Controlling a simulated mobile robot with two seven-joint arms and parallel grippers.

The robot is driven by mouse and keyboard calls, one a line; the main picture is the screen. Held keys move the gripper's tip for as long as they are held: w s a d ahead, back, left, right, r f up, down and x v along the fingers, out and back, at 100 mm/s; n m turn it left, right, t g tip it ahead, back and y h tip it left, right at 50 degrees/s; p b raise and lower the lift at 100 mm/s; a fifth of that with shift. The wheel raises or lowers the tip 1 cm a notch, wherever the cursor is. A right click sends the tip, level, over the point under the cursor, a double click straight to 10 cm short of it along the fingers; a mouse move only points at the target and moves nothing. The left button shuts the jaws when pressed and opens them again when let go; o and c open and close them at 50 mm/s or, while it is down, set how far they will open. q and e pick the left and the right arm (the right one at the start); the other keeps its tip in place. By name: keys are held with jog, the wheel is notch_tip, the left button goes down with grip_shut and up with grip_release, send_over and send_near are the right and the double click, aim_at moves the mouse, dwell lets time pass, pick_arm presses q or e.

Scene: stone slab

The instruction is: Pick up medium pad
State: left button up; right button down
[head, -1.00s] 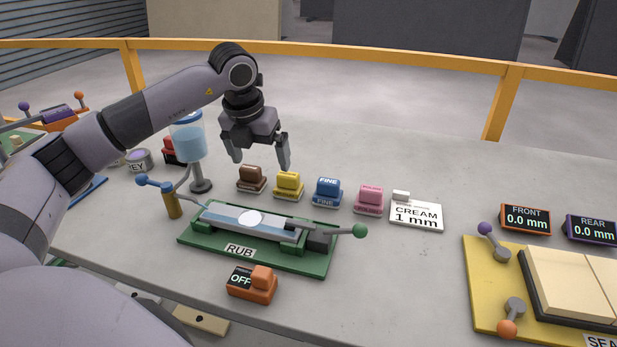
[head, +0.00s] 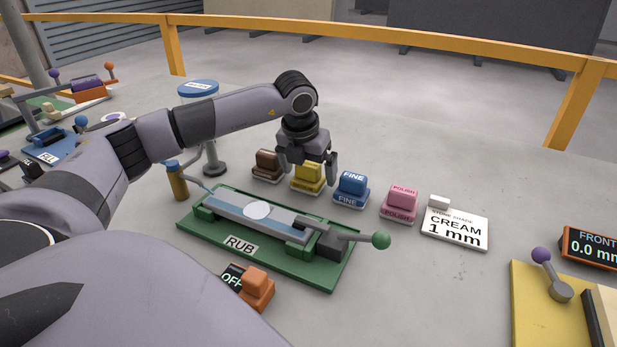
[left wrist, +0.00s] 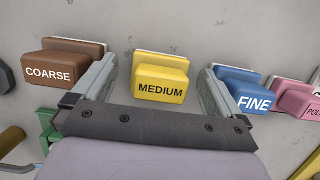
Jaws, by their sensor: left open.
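The yellow medium pad (head: 307,176) stands on the slab in a row of pads, between the brown coarse pad and the blue fine pad. Its MEDIUM label faces me in the left wrist view (left wrist: 161,80). My left gripper (head: 305,178) is open, with its fingers either side of the yellow pad in the head view. In the left wrist view the fingers (left wrist: 156,88) also flank the pad with gaps on both sides, and nothing is held. The gripper partly hides the pad's top in the head view. My right gripper is not in view.
The coarse pad (head: 267,164) stands close on the left. The green RUB fixture (head: 200,224) lies in front, with a green-knobbed lever (head: 381,240).

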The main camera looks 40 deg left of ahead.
aim_at(309, 163)
pick_arm(q)
jog(key=shift+w+f, duration=0.15)
jog(key=shift+f, duration=0.3)
jog(key=c, duration=1.2)
jog(key=shift+r, duration=0.15)
notch_tip(309, 163, up, 20)
jog(key=p, duration=0.1)
jog(key=o, duration=0.5)
jog(key=c, duration=0.3)
jog(key=shift+c, duration=0.2)
